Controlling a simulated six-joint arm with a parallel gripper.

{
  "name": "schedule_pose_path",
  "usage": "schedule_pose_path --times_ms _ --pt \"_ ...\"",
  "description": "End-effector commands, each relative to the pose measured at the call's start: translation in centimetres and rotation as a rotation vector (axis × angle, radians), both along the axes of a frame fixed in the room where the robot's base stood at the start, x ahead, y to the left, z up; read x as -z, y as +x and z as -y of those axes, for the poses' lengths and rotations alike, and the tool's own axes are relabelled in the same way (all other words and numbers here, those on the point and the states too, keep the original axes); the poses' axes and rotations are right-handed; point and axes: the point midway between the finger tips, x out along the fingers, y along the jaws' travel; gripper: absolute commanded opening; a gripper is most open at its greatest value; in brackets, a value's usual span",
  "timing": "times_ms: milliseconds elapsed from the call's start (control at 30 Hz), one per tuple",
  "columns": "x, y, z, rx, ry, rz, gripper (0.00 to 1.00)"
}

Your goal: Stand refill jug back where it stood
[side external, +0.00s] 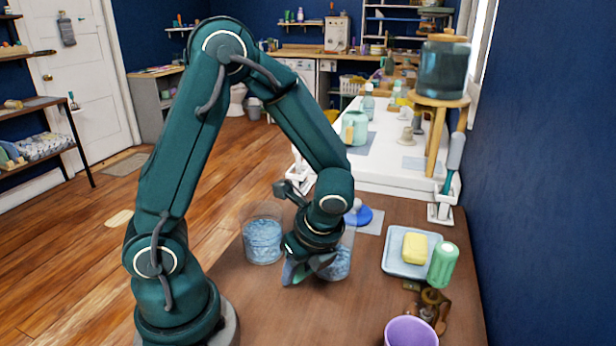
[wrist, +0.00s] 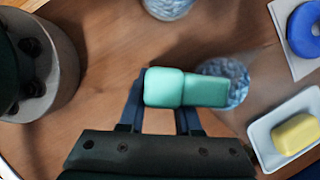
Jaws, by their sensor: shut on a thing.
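In the wrist view, my gripper (wrist: 162,92) is shut on a mint-green thing, which seems to be the refill jug (wrist: 208,91). It has a wide left part and a narrower right part, and lies across the jaws, its right end overlapping a glass of blue stuff (wrist: 240,70). In the side view my gripper (side external: 297,270) is low over the brown table, beside the right glass (side external: 338,266); only a sliver of green shows at the jaws. A second glass with blue contents (side external: 263,241) stands to the left.
A pale tray (side external: 395,266) with a yellow block (side external: 414,248) lies at right, beside a green cylinder (side external: 443,266) and a purple cup (side external: 411,333). A blue ring (side external: 364,217) lies behind my gripper. The white surface behind (side external: 390,178) holds several items. The table's front middle is clear.

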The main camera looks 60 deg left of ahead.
Motion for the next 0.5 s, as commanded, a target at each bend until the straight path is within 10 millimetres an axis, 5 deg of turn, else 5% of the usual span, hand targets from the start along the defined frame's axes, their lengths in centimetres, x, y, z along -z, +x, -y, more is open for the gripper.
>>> schedule_pose_path --times_ms 500 --pt "0.60 0.00 -0.03 0.001 0.001 -0.001 0.00"
